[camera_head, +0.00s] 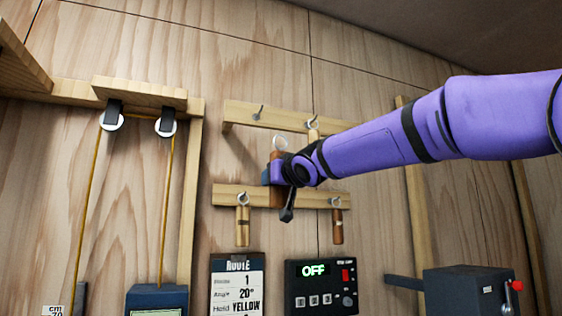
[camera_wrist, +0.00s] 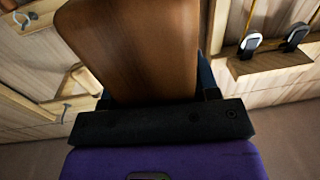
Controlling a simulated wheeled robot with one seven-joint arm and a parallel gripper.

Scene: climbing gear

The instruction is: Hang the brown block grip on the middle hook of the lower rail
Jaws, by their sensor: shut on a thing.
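The brown block grip (camera_head: 277,194) is in my gripper (camera_head: 272,174), upright in front of the lower rail (camera_head: 225,192). A pale ring (camera_head: 280,143) shows at its top. In the wrist view the brown block grip (camera_wrist: 135,45) fills the space ahead of the dark palm of my gripper, whose fingers are largely hidden by it. The middle hook of the lower rail is hidden behind the block and my gripper. I cannot tell whether the ring touches any hook.
A pale grip (camera_head: 242,226) hangs from the lower rail's left hook and a brown grip (camera_head: 337,226) from its right hook. The upper rail (camera_head: 240,109) has a bare left hook (camera_head: 260,112). Below are a route card (camera_head: 237,285) and a black control box (camera_head: 321,287).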

